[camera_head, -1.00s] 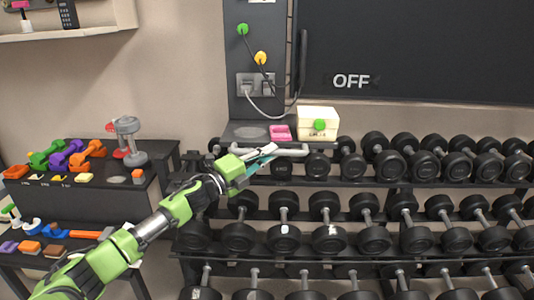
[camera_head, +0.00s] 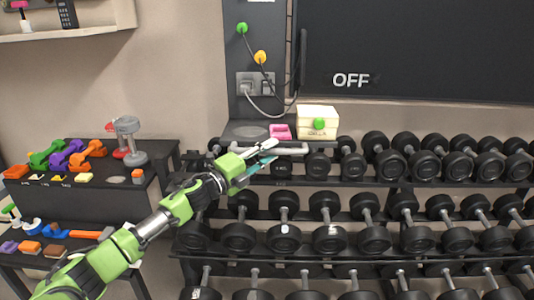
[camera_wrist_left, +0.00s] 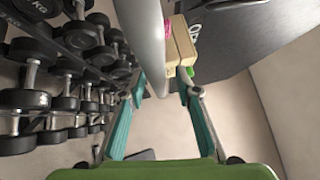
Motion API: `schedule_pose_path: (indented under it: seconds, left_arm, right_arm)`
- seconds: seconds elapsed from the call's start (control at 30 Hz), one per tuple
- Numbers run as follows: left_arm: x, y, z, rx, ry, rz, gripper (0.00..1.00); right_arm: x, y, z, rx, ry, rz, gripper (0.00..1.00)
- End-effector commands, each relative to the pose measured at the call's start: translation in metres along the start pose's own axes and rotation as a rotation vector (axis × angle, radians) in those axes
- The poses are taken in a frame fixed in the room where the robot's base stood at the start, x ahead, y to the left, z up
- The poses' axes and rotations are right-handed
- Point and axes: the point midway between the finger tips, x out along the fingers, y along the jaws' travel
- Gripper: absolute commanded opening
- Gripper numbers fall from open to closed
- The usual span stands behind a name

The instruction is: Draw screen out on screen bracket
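The dark screen (camera_head: 430,50), marked OFF, fills the upper right of the head view with a dark upright handle at its left edge. The screen bracket (camera_head: 257,50) is a grey upright panel beside it, with a small shelf (camera_head: 240,132) and a pale grey bar (camera_head: 296,150) at the shelf's front. My left gripper (camera_head: 268,154) is at the left part of this bar, with its teal fingers spread. In the left wrist view, a grey bar (camera_wrist_left: 152,40) runs down between the open left fingers (camera_wrist_left: 163,92). Contact cannot be told. My right gripper is out of view.
A cream box (camera_head: 318,113) with a green knob and a pink item (camera_head: 280,131) sit on the bracket shelf. Racks of black dumbbells (camera_head: 420,165) fill the space below and right. A dark stand (camera_head: 125,205) with coloured small weights stands left.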

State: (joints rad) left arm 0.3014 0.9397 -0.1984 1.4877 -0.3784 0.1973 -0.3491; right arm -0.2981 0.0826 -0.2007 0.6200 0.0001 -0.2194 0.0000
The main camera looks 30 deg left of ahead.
Motion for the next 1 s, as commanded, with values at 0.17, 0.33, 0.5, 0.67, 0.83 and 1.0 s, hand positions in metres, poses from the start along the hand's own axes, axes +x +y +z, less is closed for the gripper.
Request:
schedule_pose_path:
  seconds: [0.17,0.33,0.5,0.67,0.83,1.0]
  left_arm:
    - [-0.007,0.002,-0.001,-0.001,0.002,0.002,0.30]
    - [-0.025,0.003,-0.001,-0.002,0.002,0.004,0.30]
    - [-0.047,0.003,-0.002,-0.003,0.002,0.004,0.30]
    - [-0.067,0.003,-0.001,-0.001,0.001,0.004,0.30]
    - [-0.088,0.002,-0.001,-0.001,0.001,0.003,0.30]
    - [-0.106,0.001,-0.001,-0.002,0.002,0.001,0.30]
  right_arm:
    - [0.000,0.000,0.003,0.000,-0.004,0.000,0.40]
    - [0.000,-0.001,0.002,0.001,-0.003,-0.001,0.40]
    - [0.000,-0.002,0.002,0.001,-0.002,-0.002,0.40]
    - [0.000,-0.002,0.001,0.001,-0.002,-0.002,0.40]
    - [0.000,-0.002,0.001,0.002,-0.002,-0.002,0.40]
    - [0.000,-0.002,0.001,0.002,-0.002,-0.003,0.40]
